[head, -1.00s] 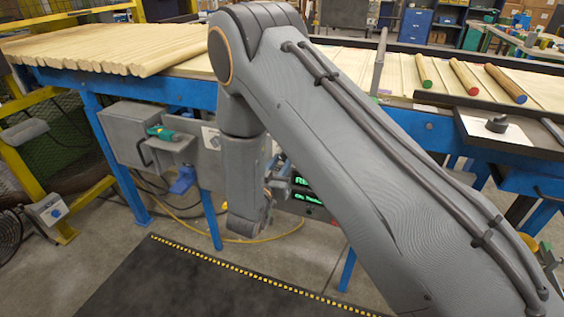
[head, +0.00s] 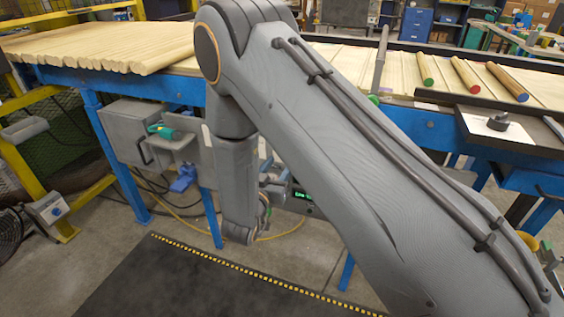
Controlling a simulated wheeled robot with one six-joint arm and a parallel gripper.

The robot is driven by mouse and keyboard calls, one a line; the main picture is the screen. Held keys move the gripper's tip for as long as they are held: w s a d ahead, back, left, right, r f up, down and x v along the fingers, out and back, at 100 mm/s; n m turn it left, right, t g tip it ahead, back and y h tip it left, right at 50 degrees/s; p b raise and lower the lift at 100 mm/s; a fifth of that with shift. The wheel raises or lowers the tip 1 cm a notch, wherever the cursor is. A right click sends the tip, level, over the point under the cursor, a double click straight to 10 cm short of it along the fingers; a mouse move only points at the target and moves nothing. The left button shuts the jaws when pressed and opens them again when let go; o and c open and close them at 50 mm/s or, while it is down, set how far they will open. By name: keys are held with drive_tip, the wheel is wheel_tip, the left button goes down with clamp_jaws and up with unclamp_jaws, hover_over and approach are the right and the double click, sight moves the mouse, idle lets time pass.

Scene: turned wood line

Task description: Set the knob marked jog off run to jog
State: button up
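No lettering reading jog, off or run is legible, so I cannot tell which knob bears that marking. A dark knob (head: 499,121) stands on a white plate at the right of the line. A blue knob (head: 56,211) is on a small grey box at the far left. A grey control panel under the line is mostly hidden behind my arm; a small display (head: 302,195) with green text shows at its right. My gripper (head: 274,188) shows only in part beside my wrist, near the panel. Its fingertips cannot be made out.
Pale wood rods (head: 90,45) lie on the blue-framed line (head: 180,87). A grey box with a green-handled tool (head: 162,131) hangs on the frame at left. A black mat (head: 200,285) with a yellow-dotted edge lies on the floor. A yellow guard frame (head: 60,170) stands at left.

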drive_tip(key=v, duration=0.5)
drive_tip(key=shift+s, duration=0.1)
drive_tip(key=d+r+g+y+p, duration=0.1)
drive_tip(key=d+r+g+y, duration=0.2)
drive_tip(key=d+g+y, duration=0.4)
drive_tip(key=s+d+r+n+g, duration=0.1)
drive_tip(key=s+d+r+g, duration=0.1)
drive_tip(key=s+d, duration=0.3)
drive_tip(key=s+d+r+g+p, duration=0.1)
drive_tip(key=s+d+g, duration=0.3)
drive_tip(key=s, duration=0.8)
drive_tip(key=s+d+r+n+g, duration=0.1)
drive_tip(key=s+d+r+g, duration=0.3)
drive_tip(key=s+d, duration=0.2)
drive_tip(key=shift+s+d+n+h, duration=0.3)
drive_tip(key=shift+s+h, duration=0.1)
drive_tip(key=shift+s, duration=0.75)
